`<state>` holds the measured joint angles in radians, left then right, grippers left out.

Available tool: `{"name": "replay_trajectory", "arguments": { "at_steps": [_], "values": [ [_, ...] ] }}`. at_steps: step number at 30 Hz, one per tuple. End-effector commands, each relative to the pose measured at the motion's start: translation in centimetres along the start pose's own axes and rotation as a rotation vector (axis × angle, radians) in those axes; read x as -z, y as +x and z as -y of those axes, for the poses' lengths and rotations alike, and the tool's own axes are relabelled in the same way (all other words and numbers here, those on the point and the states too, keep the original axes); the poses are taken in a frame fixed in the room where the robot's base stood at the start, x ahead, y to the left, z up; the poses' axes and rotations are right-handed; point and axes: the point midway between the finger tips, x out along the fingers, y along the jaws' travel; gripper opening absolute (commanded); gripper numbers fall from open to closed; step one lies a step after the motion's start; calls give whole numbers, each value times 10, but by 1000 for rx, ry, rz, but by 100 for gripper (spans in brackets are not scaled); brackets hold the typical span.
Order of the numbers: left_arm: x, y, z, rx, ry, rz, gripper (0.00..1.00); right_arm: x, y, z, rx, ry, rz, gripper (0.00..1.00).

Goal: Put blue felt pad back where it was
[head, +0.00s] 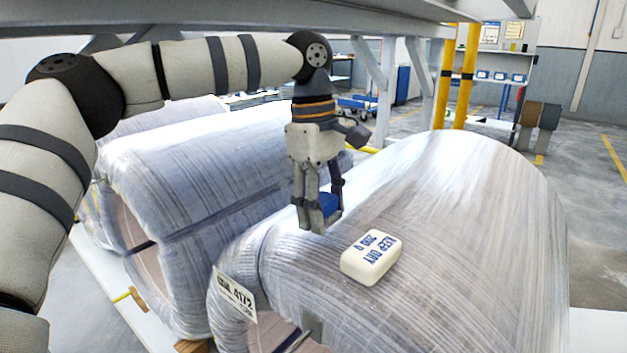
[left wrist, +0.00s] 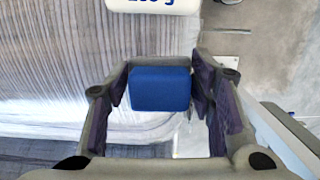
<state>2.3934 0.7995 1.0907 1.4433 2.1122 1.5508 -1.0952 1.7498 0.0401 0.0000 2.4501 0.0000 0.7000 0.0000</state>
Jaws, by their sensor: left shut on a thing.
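The blue felt pad (head: 328,203) is between the fingers of my left gripper (head: 322,215), at the left side of the front wrapped coil's top. In the left wrist view the pad (left wrist: 160,88) shows as a blue block between the two fingers of the left gripper (left wrist: 160,95). The gripper is shut on it and points down. Whether the pad touches the coil (head: 450,220) cannot be told. My right gripper is not in view.
A second wrapped coil (head: 190,165) lies behind to the left. A grey beam (head: 230,12) runs overhead. A label (head: 236,293) hangs at the front coil's end.

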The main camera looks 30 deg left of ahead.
Motion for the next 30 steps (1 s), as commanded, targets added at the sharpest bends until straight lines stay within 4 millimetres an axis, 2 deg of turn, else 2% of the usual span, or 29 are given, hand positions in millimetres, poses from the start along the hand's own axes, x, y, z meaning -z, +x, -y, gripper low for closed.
{"name": "replay_trajectory", "arguments": {
  "at_steps": [1,6,21,22,24,30],
  "values": [
    [9,16,-5,12,-5,1,14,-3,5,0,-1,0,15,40],
    [13,39,-5,4,-1,0,14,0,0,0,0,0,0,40],
    [14,49,-5,4,-1,1,14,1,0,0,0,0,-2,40],
    [14,50,-5,4,-1,1,54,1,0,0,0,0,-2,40],
    [14,49,-5,4,-1,1,69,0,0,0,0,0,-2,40],
    [14,49,-5,4,-1,0,69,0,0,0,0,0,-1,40]
  ]
}}
